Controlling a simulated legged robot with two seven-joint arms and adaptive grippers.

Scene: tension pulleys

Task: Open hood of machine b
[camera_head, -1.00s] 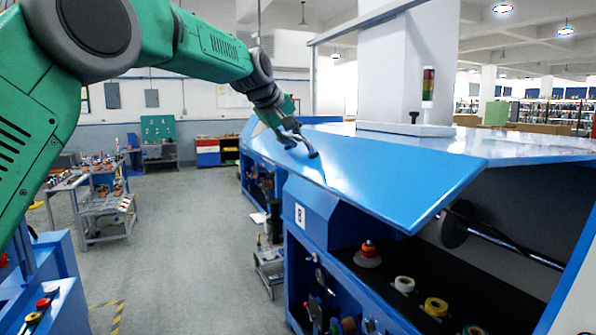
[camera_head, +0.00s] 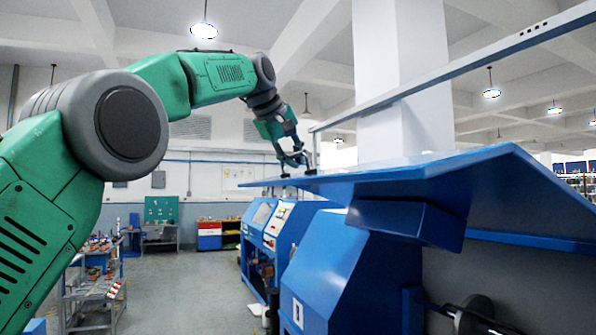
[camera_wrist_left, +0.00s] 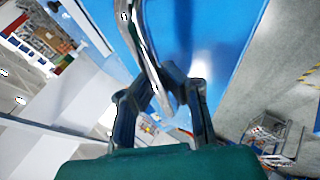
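The blue hood (camera_head: 430,178) of the machine body (camera_head: 345,270) in front is tilted up, seen nearly edge-on in the head view, with part of its underside showing. My left gripper (camera_head: 296,160) is at the hood's far left edge. In the left wrist view, its dark fingers (camera_wrist_left: 163,82) close around a curved silver handle (camera_wrist_left: 150,55), with the blue hood surface (camera_wrist_left: 215,40) behind. The exact finger contact is partly hidden by the handle. A pale label on the machine's side is too small to read surely. My right gripper is not in view.
A grey rail (camera_head: 450,70) slants above the hood, beside a white column (camera_head: 402,80). A dark roller (camera_head: 475,313) shows under the hood. Another blue machine (camera_head: 265,235) stands behind. A tool cart (camera_head: 95,295) is at the left; open floor (camera_head: 190,285) lies between.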

